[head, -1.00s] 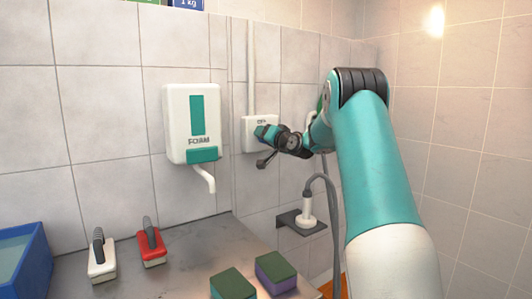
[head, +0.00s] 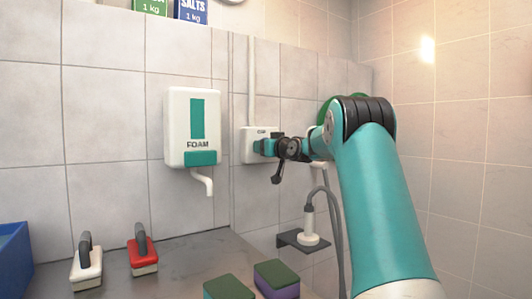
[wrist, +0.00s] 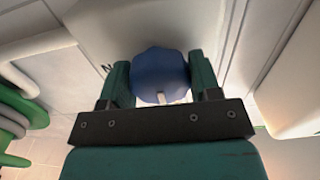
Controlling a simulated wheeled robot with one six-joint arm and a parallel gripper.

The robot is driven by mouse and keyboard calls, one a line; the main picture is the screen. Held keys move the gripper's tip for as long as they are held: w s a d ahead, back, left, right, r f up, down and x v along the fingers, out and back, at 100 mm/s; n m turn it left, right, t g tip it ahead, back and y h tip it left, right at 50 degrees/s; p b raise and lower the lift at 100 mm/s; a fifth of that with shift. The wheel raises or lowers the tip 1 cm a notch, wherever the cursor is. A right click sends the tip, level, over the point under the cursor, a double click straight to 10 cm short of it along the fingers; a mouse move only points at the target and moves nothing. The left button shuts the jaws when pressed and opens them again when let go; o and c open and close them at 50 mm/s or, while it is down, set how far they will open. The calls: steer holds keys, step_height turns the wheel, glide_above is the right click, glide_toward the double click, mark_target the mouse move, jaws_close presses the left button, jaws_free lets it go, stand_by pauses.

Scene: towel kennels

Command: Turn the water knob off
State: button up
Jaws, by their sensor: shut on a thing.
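The water knob is a blue round knob (wrist: 160,72) with a white mark on its edge, seen in the wrist view. It sits on a white wall box (head: 247,146), which carries small lettering; part of an "N" shows left of the knob in the wrist view. My gripper (head: 264,147) is at the box in the head view and hides the knob there. In the wrist view my gripper (wrist: 160,78) has one finger on each side of the knob and is shut on it.
A white foam dispenser (head: 192,127) hangs left of the box. A hose and sprayer (head: 309,222) stand on a dark wall bracket (head: 290,238) below. Brushes (head: 142,250) and sponges (head: 277,278) lie on the grey counter (head: 190,258). A blue bin (head: 14,262) is at left.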

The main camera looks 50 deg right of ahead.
stand_by(0.4)
steer(key=o, duration=0.9)
steer(key=shift+o, duration=0.2)
steer(key=b+v, duration=0.3)
steer(key=v, duration=1.4)
steer(key=shift+s, duration=0.2)
